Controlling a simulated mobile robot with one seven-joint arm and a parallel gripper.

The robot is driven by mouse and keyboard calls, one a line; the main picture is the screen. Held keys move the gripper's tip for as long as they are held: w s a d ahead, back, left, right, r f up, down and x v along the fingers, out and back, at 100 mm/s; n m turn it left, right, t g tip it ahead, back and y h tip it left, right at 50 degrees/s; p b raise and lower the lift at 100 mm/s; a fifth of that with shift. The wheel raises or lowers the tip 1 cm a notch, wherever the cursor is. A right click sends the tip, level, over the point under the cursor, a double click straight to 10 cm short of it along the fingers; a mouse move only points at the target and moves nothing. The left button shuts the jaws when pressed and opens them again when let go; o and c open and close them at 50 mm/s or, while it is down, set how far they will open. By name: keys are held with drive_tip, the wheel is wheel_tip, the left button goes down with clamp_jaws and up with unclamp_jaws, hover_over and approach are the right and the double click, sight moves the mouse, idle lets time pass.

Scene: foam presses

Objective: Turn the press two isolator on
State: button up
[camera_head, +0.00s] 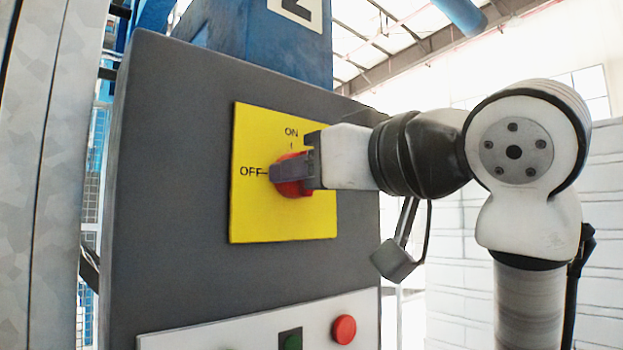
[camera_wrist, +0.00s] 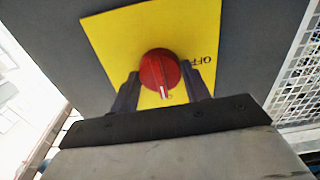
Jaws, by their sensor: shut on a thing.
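The press two isolator is a red rotary knob (camera_wrist: 158,68) on a yellow plate (camera_head: 285,222) on the front of a dark grey cabinet. In the head view, ON is printed above the knob and OFF to its left. My gripper (camera_head: 293,172) reaches in from the right and is shut on the knob, which it partly hides. In the wrist view the two dark fingers (camera_wrist: 162,88) stand on either side of the knob. There its white mark points down towards my gripper, not at the OFF print at upper right.
Below the plate, a pale panel (camera_head: 240,335) carries a red button (camera_head: 343,329) and a green button (camera_head: 291,342). A blue press column with a partly cut-off number sign (camera_head: 300,10) rises behind the cabinet (camera_head: 165,200). A metal post (camera_head: 45,170) stands at the left.

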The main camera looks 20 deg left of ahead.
drive_tip(key=shift+m, duration=0.3)
drive_tip(key=o, duration=1)
drive_tip(key=b+v, duration=0.4)
drive_tip(key=v, duration=0.9)
drive_tip(key=shift+s+d, duration=0.25)
drive_tip(key=shift+d, duration=0.1)
